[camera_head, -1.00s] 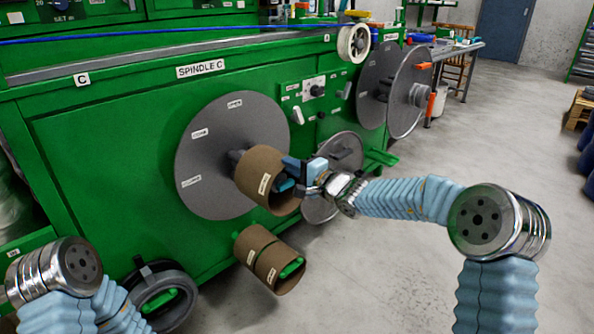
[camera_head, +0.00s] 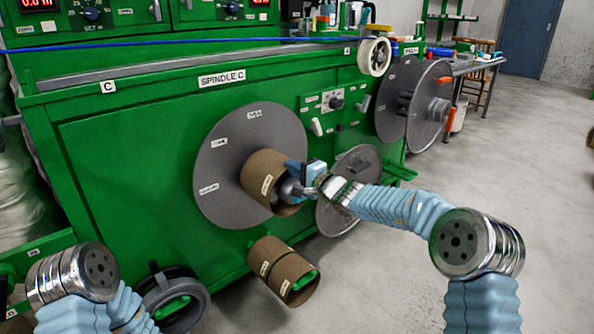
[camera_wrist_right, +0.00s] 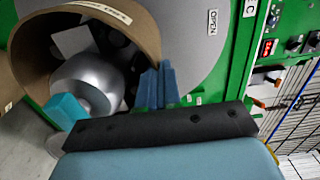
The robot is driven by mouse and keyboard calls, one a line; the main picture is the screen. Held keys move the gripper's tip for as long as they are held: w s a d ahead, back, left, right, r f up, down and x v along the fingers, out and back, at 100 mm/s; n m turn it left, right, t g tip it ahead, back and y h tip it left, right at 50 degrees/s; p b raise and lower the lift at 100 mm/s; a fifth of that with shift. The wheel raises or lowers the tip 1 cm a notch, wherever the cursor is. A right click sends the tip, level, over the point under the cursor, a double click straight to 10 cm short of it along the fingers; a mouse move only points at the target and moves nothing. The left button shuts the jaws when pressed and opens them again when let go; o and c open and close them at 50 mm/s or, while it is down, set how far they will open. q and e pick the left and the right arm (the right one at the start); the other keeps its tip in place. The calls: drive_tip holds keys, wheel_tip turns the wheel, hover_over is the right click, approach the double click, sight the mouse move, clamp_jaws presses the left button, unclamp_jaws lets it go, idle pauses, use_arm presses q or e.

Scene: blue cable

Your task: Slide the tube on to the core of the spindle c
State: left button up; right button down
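The brown cardboard tube (camera_head: 262,173) lies sideways around the core of spindle C, its far end close to the grey disc (camera_head: 222,150). In the right wrist view the silver rounded core end (camera_wrist_right: 88,80) shows inside the tube's mouth (camera_wrist_right: 125,18). My right gripper (camera_head: 294,174) is at the tube's near rim. In the wrist view its two blue fingers (camera_wrist_right: 112,98) are wide apart, one before the mouth and one by the right rim. Whether a finger touches the tube is unclear. My left gripper is out of view; only its arm shows at lower left.
A second brown tube (camera_head: 284,270) sits on a green peg below. A grey ring-shaped part (camera_head: 172,298) is to its left. A smaller grey disc (camera_head: 345,185) stands behind my right gripper. A large reel (camera_head: 428,105) is further right. The floor at right is clear.

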drive_tip(key=shift+w+a, duration=0.1)
drive_tip(key=shift+w, duration=0.05)
drive_tip(key=shift+b, duration=0.65)
idle(0.4)
drive_tip(key=shift+p+x, duration=0.35)
drive_tip(key=shift+x, duration=0.8)
idle(1.4)
drive_tip(key=shift+a+f+b, duration=0.1)
drive_tip(key=shift+f+b, duration=0.5)
drive_tip(key=shift+b, duration=0.45)
idle(0.5)
